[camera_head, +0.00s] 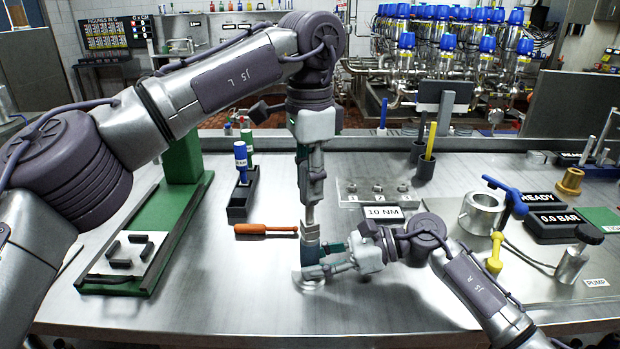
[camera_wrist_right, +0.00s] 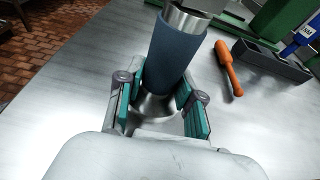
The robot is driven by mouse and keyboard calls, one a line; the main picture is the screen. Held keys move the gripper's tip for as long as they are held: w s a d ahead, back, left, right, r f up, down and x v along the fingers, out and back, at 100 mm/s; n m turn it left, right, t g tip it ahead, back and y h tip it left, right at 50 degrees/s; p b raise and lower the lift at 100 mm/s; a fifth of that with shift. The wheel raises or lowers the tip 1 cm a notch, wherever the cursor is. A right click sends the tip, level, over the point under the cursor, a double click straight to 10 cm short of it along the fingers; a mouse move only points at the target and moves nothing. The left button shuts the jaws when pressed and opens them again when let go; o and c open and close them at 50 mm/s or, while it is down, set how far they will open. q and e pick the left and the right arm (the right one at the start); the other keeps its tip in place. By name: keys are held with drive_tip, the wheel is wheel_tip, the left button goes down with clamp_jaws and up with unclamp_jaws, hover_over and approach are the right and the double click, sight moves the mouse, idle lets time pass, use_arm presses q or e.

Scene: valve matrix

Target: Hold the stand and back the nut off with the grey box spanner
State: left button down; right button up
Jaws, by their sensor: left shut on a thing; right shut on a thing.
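My left gripper (camera_head: 312,185) points straight down in the head view and is shut on the grey box spanner (camera_head: 310,214), a metal shaft standing upright. The spanner's lower end meets the top of the stand; its metal also shows at the top of the right wrist view (camera_wrist_right: 184,18). The stand has a blue-grey sleeve (camera_wrist_right: 172,55) and a flared metal foot (camera_head: 309,284) on the bench. My right gripper (camera_head: 322,268) comes in low from the right and is shut on the stand, green pads either side near the foot (camera_wrist_right: 160,100). The nut is not visible.
An orange-handled tool (camera_head: 265,228) lies left of the stand, near a dark holder (camera_head: 243,198) with a blue-handled tool. A green fixture (camera_head: 150,240) stands further left. A 10 NM display (camera_head: 383,213) and a metal cylinder (camera_head: 482,213) are to the right. The front bench is clear.

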use_arm(q)
drive_tip(key=shift+m, duration=0.7)
drive_tip(key=shift+r, duration=1.5)
drive_tip(key=m, duration=0.3)
drive_tip(key=shift+m, duration=1.9)
